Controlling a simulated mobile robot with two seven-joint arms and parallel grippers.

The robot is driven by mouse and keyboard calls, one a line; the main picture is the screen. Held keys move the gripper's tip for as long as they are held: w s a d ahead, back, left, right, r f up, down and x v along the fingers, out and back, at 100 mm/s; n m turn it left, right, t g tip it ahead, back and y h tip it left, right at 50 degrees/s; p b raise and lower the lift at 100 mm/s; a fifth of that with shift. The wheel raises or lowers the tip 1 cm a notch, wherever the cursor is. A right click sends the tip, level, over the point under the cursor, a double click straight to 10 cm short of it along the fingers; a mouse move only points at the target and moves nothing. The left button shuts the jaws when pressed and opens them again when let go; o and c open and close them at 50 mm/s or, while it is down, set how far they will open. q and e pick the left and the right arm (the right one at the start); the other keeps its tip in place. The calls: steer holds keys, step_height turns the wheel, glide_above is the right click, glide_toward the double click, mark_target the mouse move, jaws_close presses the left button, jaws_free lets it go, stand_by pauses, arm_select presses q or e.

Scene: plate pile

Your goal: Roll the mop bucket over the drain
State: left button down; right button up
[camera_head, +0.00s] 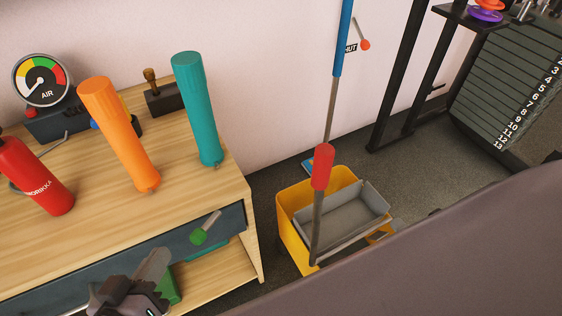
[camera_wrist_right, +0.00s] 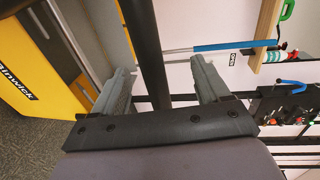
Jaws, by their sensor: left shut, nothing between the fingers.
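The yellow mop bucket (camera_head: 290,228) with a grey wringer (camera_head: 345,215) stands on the dark floor, just right of the wooden bench. A grey lever with a red grip (camera_head: 322,167) rises at its front. A blue-handled mop (camera_head: 342,40) stands behind it. In the right wrist view, yellow with black lettering (camera_wrist_right: 22,88) shows at left. My left gripper (camera_head: 152,264) is shut and empty by the bench front, left of the bucket. My right gripper (camera_wrist_right: 160,85) has its fingers apart, with a dark pole (camera_wrist_right: 143,45) showing between them; contact is unclear. No drain is visible.
The wooden bench (camera_head: 235,190) holds a red extinguisher (camera_head: 30,178), an orange cylinder (camera_head: 122,135), a teal cylinder (camera_head: 198,110) and a gauge (camera_head: 42,80). A black rack and weight stack (camera_head: 510,85) stand at the back right. Bare floor (camera_head: 425,170) lies between rack and bucket.

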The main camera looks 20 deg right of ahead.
steer(key=o, duration=0.3)
steer(key=shift+s+f, duration=0.1)
steer(key=s+p, duration=0.1)
steer(key=s, duration=0.2)
steer(key=s+r+p, duration=0.1)
steer(key=s, duration=0.2)
steer(key=s+p, duration=0.1)
steer(key=s, duration=0.3)
steer(key=shift+d+r, duration=0.2)
steer(key=shift+d, duration=0.15)
